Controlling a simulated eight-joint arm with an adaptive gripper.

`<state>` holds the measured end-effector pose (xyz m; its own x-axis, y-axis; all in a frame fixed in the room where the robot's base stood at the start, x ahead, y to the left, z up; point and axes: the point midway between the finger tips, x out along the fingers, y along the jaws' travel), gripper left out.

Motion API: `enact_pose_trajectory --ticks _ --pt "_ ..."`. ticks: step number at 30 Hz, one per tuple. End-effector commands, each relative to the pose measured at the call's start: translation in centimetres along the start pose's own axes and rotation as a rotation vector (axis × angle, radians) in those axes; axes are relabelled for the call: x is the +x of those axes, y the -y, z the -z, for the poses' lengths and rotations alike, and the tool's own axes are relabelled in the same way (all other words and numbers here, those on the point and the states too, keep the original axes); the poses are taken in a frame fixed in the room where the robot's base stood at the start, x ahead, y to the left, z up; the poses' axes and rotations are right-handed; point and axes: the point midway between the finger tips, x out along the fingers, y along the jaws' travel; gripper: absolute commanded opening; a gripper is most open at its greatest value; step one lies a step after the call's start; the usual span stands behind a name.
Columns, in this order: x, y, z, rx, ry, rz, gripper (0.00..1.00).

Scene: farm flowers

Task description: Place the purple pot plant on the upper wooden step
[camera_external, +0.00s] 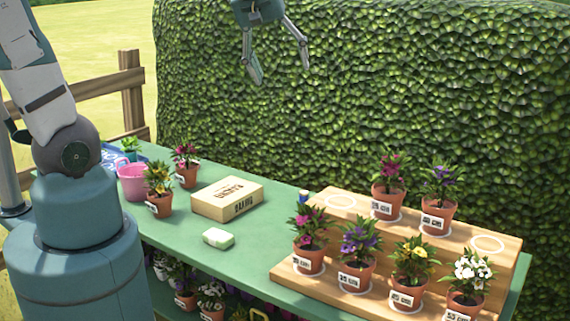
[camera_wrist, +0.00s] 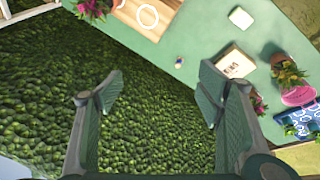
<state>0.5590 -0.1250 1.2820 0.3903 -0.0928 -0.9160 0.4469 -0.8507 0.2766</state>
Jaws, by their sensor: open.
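Two potted plants have purple flowers: one (camera_external: 358,254) stands on the lower wooden step, second from the left. The other (camera_external: 439,199) stands on the upper wooden step (camera_external: 463,237), right of a pink-flowered plant (camera_external: 388,190). The upper step has an empty white ring (camera_external: 340,201) at its left end and another (camera_external: 488,243) at its right end. The left end of the stand with a ring shows in the wrist view (camera_wrist: 148,15). My gripper (camera_external: 280,68) is open and empty, high in front of the hedge, away from the plants; its spread fingers show in the wrist view (camera_wrist: 162,82).
The lower step also holds pink (camera_external: 309,242), yellow (camera_external: 410,272) and white (camera_external: 467,284) flowered pots. On the green table (camera_external: 265,225) are a cardboard box (camera_external: 227,199), a pale block (camera_external: 218,238), two more flowerpots and a pink bucket (camera_external: 132,182). A hedge (camera_external: 370,80) stands behind.

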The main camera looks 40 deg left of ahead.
Motion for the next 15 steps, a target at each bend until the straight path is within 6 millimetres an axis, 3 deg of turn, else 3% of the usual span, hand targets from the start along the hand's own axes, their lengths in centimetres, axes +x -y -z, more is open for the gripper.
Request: enact_pose_trajectory --ticks 15 --pt "-2.9 10.1 -1.7 0.304 -0.131 -0.009 0.66"
